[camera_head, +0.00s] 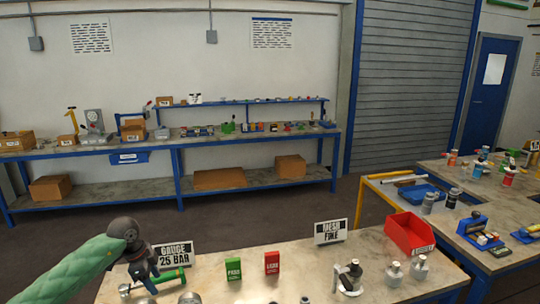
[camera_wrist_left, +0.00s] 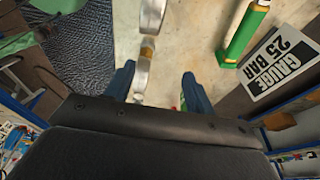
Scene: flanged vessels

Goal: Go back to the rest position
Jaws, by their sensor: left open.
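My left gripper (camera_head: 148,282) is at the front left of the near table, beside the "GAUGE 25 BAR" sign (camera_head: 173,254). In the left wrist view my left gripper (camera_wrist_left: 158,92) has its two blue fingers apart. A metal flanged part (camera_wrist_left: 143,72) shows beyond and between the fingers; I cannot tell whether they touch it. A green cylinder with metal ends (camera_wrist_left: 243,35) lies apart to the right of the fingers, near the sign (camera_wrist_left: 282,60). Metal vessels (camera_head: 349,278) stand right of centre on the near table. My right gripper is not in view.
A green box (camera_head: 233,269) and a red box (camera_head: 272,262) stand on the near table. A "MESH FINE" sign (camera_head: 330,231) and a red bin (camera_head: 409,234) are at its right. Another workbench (camera_head: 398,199) adjoins at right. Open floor (camera_head: 225,221) lies behind.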

